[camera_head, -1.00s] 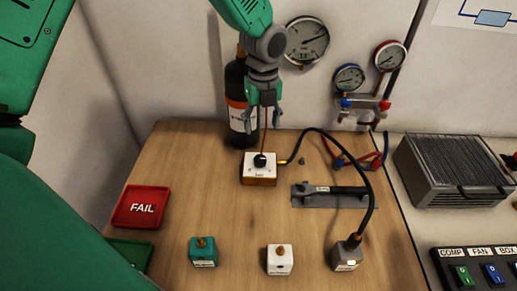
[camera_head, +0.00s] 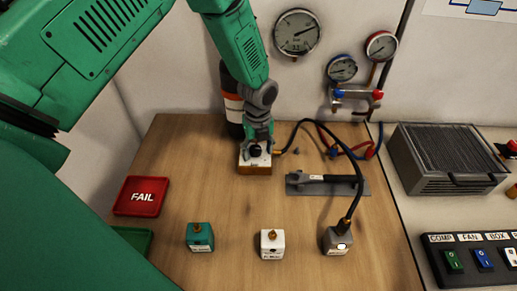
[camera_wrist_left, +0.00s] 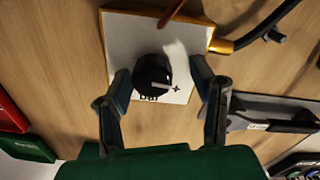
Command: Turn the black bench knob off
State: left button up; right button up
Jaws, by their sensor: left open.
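The black bench knob (camera_wrist_left: 153,73) sits on top of a white box with a wooden-coloured base (camera_head: 255,168) on the bench. In the left wrist view the knob has a pale pointer line, and a plus mark and partly hidden lettering show on the box face (camera_wrist_left: 120,40). My left gripper (camera_head: 257,148) is over the box. In the left wrist view its two fingers (camera_wrist_left: 162,92) are open, one on each side of the knob; I cannot tell if they touch it. My right gripper is not in view.
A black hose (camera_head: 356,165) arches from the box to a grey block (camera_head: 338,242). A wrench (camera_head: 325,178) lies on a grey mat to the right. A teal block (camera_head: 200,238), a white block (camera_head: 272,244) and a red FAIL tray (camera_head: 141,197) are nearer. A dark cylinder (camera_head: 232,102) stands behind.

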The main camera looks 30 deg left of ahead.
pick_arm(q)
jog(key=shift+r, duration=0.1)
jog(key=shift+s+a+r, duration=0.1)
jog(key=shift+s+a, duration=0.1)
jog(key=c, duration=1.1)
jog(key=shift+a, duration=0.25)
jog(key=shift+c, duration=0.2)
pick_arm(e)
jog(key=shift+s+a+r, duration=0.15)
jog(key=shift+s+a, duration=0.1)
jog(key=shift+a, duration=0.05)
pick_arm(q)
jog(key=shift+w+d, duration=0.1)
jog(key=shift+d, duration=0.1)
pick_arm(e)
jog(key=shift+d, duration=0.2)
